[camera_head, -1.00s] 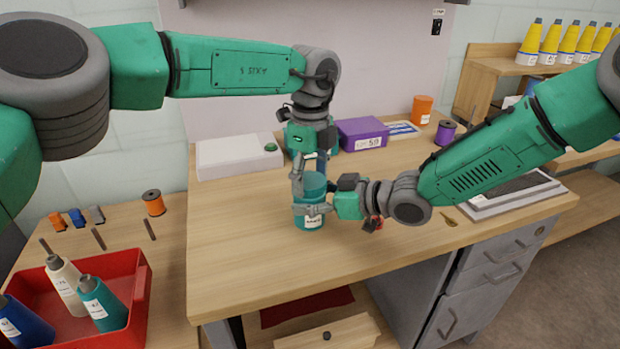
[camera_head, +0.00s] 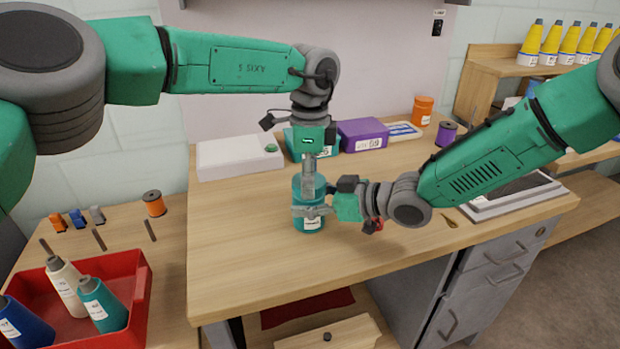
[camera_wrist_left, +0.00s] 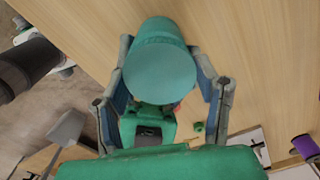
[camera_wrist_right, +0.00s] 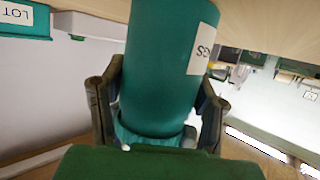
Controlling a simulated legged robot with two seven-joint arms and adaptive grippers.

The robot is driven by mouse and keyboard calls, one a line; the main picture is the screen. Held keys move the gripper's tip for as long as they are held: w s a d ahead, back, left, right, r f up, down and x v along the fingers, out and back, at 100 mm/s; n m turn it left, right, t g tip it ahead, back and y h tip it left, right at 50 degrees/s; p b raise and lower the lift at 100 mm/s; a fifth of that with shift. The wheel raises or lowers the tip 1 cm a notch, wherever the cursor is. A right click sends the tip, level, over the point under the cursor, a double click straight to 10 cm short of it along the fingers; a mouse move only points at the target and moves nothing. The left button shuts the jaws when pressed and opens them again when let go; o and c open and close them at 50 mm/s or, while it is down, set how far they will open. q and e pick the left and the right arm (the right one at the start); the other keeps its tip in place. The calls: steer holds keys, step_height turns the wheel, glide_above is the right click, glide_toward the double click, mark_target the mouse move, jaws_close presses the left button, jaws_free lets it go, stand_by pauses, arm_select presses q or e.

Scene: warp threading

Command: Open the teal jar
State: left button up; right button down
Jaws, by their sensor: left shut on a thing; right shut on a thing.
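The teal jar (camera_head: 309,222) stands upright near the middle of the table, with a white label on its front. My left gripper (camera_head: 309,186) comes down from above, its fingers on either side of the jar's top. The left wrist view looks down on the jar's round teal lid (camera_wrist_left: 160,75) between the fingers. My right gripper (camera_head: 312,211) reaches in from the right and is shut around the jar's body. The jar's side and part of its label fill the right wrist view (camera_wrist_right: 160,80). The head view does not clearly show the seam between lid and body.
Behind the jar are a white box (camera_head: 238,160), a teal box (camera_head: 325,142) and a purple box (camera_head: 362,134). An orange jar (camera_head: 422,111) and a purple spool (camera_head: 446,134) stand at the back right. The front of the table (camera_head: 240,270) is clear.

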arm_select(q)
steer(key=shift+r, duration=0.2)
steer(key=shift+r, duration=0.9)
steer(key=shift+r, duration=0.1)
steer(key=shift+r, duration=1.9)
arm_select(e)
steer(key=shift+c, duration=2.3)
jaws_free()
steer(key=shift+d, duration=0.1)
